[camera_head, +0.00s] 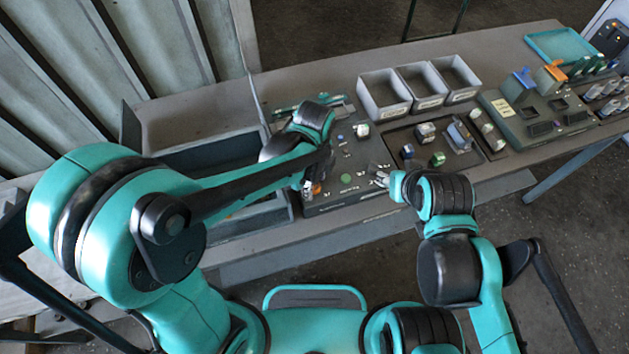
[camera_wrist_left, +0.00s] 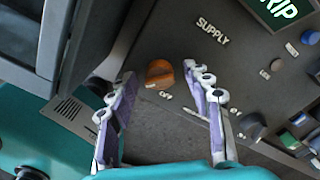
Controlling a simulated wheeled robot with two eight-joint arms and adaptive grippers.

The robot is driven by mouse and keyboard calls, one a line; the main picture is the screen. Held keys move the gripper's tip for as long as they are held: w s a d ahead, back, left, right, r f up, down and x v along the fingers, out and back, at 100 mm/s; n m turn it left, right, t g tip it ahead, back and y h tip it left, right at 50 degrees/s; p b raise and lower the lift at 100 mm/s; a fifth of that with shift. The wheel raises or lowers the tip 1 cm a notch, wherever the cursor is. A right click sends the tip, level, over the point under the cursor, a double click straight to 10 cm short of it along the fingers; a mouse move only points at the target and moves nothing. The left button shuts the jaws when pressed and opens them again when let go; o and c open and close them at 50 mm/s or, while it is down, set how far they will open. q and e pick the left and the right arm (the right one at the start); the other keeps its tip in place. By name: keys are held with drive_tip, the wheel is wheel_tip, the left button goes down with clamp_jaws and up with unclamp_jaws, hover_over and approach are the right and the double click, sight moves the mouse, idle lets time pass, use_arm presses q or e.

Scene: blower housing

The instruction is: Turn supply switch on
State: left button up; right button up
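The supply switch is an orange knob (camera_wrist_left: 160,73) on a dark grey panel in the left wrist view, with the label SUPPLY (camera_wrist_left: 213,31) beside it. Small white marks sit by the knob, too small to read surely. My left gripper (camera_wrist_left: 160,88) is open, its two purple-grey fingers on either side of the knob; contact cannot be made out. In the head view a bit of the orange knob (camera_head: 316,188) shows by the left gripper, partly hidden by my arm. My right gripper (camera_head: 382,179) is at the panel's right edge; its finger opening is unclear.
The panel (camera_head: 365,160) also carries a green button (camera_head: 346,178), a white knob (camera_head: 361,130) and a green TRIP sign (camera_wrist_left: 285,10). A grey open bin (camera_head: 225,220) stands left of the panel. Grey trays (camera_head: 385,93) and other switch panels (camera_head: 540,108) lie to the right.

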sight(314, 183)
use_arm(q)
drive_tip(key=shift+r, duration=0.1)
wheel_tip(314, 183, up, 12)
idle(0.5)
idle(0.5)
